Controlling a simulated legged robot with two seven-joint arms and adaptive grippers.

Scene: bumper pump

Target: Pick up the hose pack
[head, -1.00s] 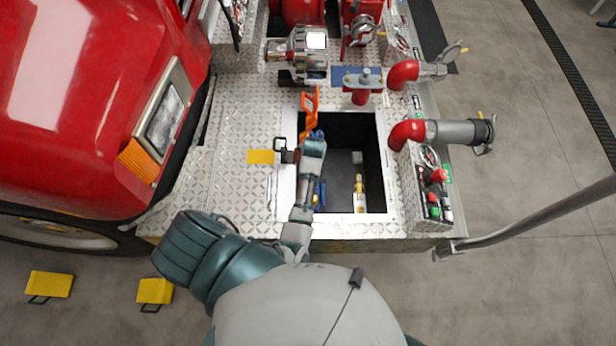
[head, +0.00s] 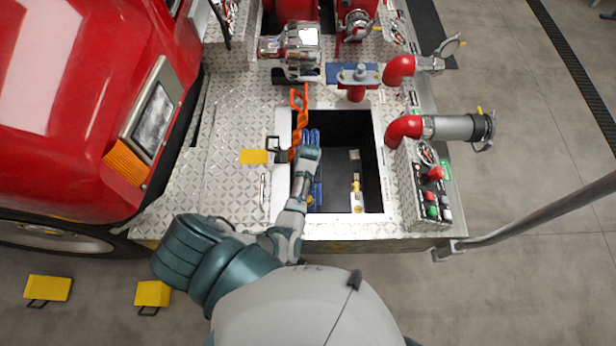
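The hose pack (head: 315,137), a bundle of blue hose, stands along the left wall of the open black compartment (head: 345,135) in the metal deck. An orange strap-like piece (head: 298,112) rises at its far end, over the compartment's left rim. My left arm reaches in from below, and its wrist end (head: 309,154) is over the middle of the pack and covers part of it. The fingers of my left gripper are hidden under the wrist, so I cannot tell whether they touch or grip the pack. My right gripper is not in view.
A yellow-and-white fitting (head: 356,197) lies in the compartment's right part. Red pipe elbows (head: 404,128) and a control panel (head: 431,195) flank it on the right. A yellow piece (head: 253,157) with a black handle is on the left deck. A red vehicle body (head: 70,120) is further left.

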